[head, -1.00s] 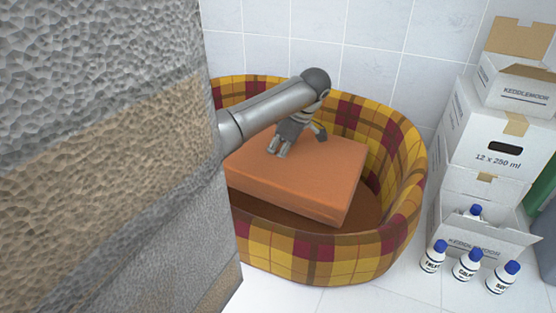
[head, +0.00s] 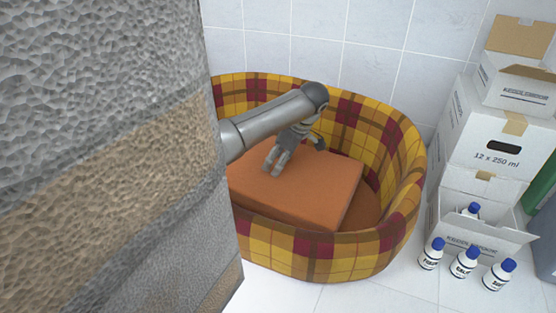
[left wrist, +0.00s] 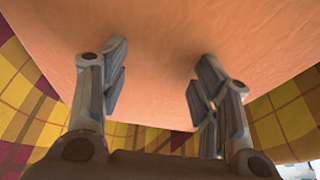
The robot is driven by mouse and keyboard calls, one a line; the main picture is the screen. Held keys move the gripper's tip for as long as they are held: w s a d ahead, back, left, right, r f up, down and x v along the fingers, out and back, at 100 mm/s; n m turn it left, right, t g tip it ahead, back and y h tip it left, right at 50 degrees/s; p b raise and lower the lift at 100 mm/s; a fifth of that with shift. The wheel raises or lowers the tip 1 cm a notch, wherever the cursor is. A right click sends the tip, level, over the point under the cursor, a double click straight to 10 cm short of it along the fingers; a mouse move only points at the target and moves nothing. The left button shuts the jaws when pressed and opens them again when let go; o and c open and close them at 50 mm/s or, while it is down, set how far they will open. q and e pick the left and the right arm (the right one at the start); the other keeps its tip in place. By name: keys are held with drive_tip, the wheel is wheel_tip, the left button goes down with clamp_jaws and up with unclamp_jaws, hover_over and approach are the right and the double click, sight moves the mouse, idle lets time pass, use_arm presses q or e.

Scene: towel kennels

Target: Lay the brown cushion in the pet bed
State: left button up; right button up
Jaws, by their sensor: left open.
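The brown cushion (head: 315,188), an orange-brown block, lies inside the pet bed (head: 345,250), an oval basket in yellow, brown and maroon plaid. The cushion sits low within the bed's walls; its left end is hidden behind a large grey and tan surface. My left gripper (head: 294,160) is at the cushion's far part, fingers pointing down at its top. In the left wrist view the cushion (left wrist: 165,40) fills the upper part beyond the spread fingers (left wrist: 160,90), with nothing clearly between them. I cannot tell if the fingertips touch it. My right gripper is not in view.
A large grey and tan rough surface (head: 110,150) blocks the left of the head view. White boxes (head: 490,140) stand stacked at the right, with several blue-capped bottles (head: 464,262) in and before them. A tiled wall (head: 370,60) is behind the bed.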

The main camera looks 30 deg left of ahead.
use_arm(q)
drive_tip(key=shift+w+d+r, duration=0.1)
drive_tip(key=shift+d+r, duration=0.1)
drive_tip(key=shift+r, duration=0.15)
drive_tip(key=b+v, duration=0.4)
drive_tip(key=v, duration=0.7)
